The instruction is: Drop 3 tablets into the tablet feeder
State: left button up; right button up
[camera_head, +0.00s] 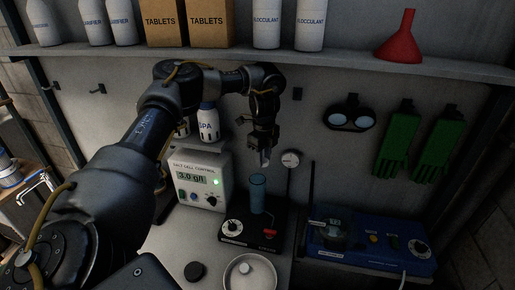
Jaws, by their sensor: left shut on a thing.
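My left gripper (264,157) hangs fingers down, shut on a small pale thing that looks like a tablet; the fingers mostly hide it. It is above a translucent blue tube (258,190), apart from it. The tube stands upright on a black base (233,231) with a dial and a red part; this looks like the tablet feeder. Its label is too small to read, and what is inside the tube cannot be told. A round white dish (231,280) at the bottom edge holds a white tablet (244,267). My right gripper is not in view.
A salt cell control box (201,186) reading 3.0 stands left of the tube, with a SPA bottle (208,124) behind. A blue device (365,246) stands right. A black cap (195,271) lies near the dish. The shelf (330,60) above holds bottles, cartons and a red funnel (401,40).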

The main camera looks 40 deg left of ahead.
pick_arm(q)
jog(key=shift+w+a+r+m, duration=0.1)
jog(key=shift+a+m, duration=0.4)
jog(key=shift+m, duration=0.7)
jog(key=shift+w+a+r+m, duration=0.1)
jog(key=shift+a+m, duration=0.35)
jog(key=shift+m, duration=0.75)
jog(key=shift+a+r+m, duration=0.1)
jog(key=shift+a+m, duration=0.4)
jog(key=shift+m, duration=0.7)
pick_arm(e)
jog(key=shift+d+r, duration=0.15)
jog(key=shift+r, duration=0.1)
pick_arm(q)
jog(key=shift+f, duration=0.2)
jog(key=shift+f, duration=2.85)
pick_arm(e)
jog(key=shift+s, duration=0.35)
